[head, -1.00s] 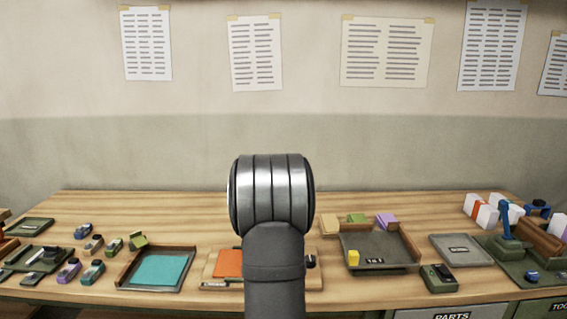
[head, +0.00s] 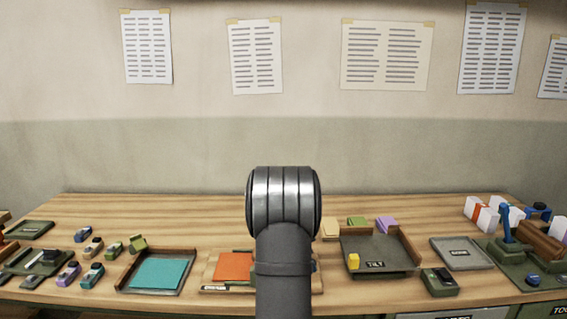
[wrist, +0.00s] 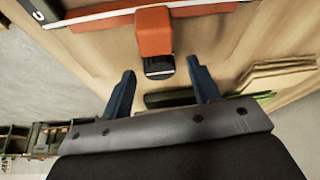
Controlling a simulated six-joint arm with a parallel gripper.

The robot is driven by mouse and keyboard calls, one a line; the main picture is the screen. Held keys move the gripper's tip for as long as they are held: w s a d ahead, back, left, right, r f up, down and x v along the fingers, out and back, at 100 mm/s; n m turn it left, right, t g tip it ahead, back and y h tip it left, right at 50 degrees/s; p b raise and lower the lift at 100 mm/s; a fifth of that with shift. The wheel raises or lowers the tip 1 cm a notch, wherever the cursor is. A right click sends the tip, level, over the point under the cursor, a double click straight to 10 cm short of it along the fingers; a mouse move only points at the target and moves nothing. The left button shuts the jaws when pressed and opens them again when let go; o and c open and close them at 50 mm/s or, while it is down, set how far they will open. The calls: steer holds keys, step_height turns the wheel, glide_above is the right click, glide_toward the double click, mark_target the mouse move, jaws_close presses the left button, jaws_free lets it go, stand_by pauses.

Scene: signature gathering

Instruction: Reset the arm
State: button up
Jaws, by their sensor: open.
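My arm stands upright in the middle of the head view, its rounded grey metal joint (head: 283,200) above the bench's back edge. My gripper is hidden in the head view. In the wrist view its two dark blue fingers are spread apart, and the gripper (wrist: 161,67) is open. No object is held between the fingers. An orange-red object with a black end (wrist: 155,35) shows beyond the fingertips, and I cannot tell how far away it is.
Several small coloured items lie at the left. My arm hides the bench's middle.

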steer(key=shift+r, duration=0.1)
steer(key=v, duration=1.8)
steer(key=x, duration=1.8)
steer(key=shift+n, duration=0.4)
steer(key=shift+s+n+t, duration=0.15)
steer(key=shift+n+t, duration=0.15)
steer(key=shift+n, duration=0.1)
steer(key=n+t, duration=0.1)
steer(key=n, duration=0.2)
steer(key=shift+y, duration=0.3)
steer(key=shift+s+d+n+t+y, duration=0.1)
steer(key=shift+n+t+y, duration=0.25)
steer(key=shift+n, duration=0.7)
steer(key=shift+s+d+n+t+y, duration=0.1)
steer(key=shift+n+t+y, duration=0.2)
steer(key=shift+n, duration=0.75)
